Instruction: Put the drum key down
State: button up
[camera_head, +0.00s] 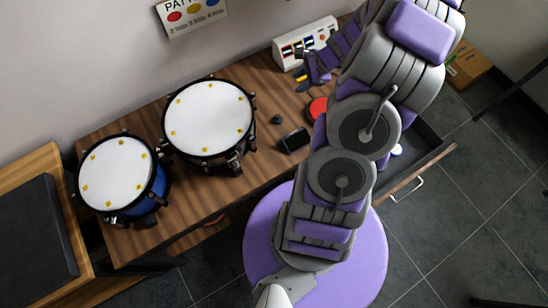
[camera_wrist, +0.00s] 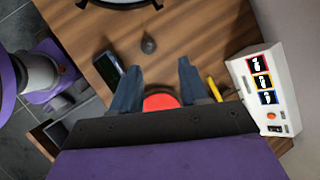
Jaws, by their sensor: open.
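My gripper (camera_wrist: 157,72) is open in the wrist view, its two fingers apart above the wooden table, with nothing held between them. A red round pad (camera_wrist: 160,102) shows below and between the fingers; it also shows in the head view (camera_head: 318,108). A small dark object (camera_wrist: 148,45) lies on the table beyond the fingertips, and in the head view (camera_head: 276,119) it is right of the larger drum. It may be the drum key, but it is too small to tell. In the head view my arm covers part of the table around the gripper.
Two white-headed drums (camera_head: 208,116) (camera_head: 116,173) stand on the table (camera_head: 190,217). A black device with a screen (camera_head: 295,140) lies near the front edge. A white panel box (camera_head: 304,43) stands at the back, with a yellow item (camera_wrist: 215,88) near it. A drawer (camera_head: 425,172) is open at right.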

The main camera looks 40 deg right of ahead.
jog(key=s+a+r+n+g, duration=0.25)
jog(key=a+r+n, duration=0.4)
jog(key=a, duration=0.45)
jog(key=s+a+r+n+g, duration=0.25)
jog(key=a+r+n, duration=0.4)
jog(key=a, duration=0.45)
jog(key=s+a+r+n+h, duration=0.1)
jog(key=s+a+r+n, duration=0.1)
jog(key=s, duration=0.4)
jog(key=s+a+r+n+g+h, duration=0.1)
jog(key=s+a+r+n, duration=0.1)
jog(key=s+n, duration=0.2)
jog(key=s+a+r+n+h, duration=0.2)
jog(key=s+n, duration=0.1)
jog(key=s, duration=0.7)
jog(key=shift+r+g, duration=0.25)
jog(key=shift+g, duration=0.05)
jog(key=shift+s+a, duration=0.1)
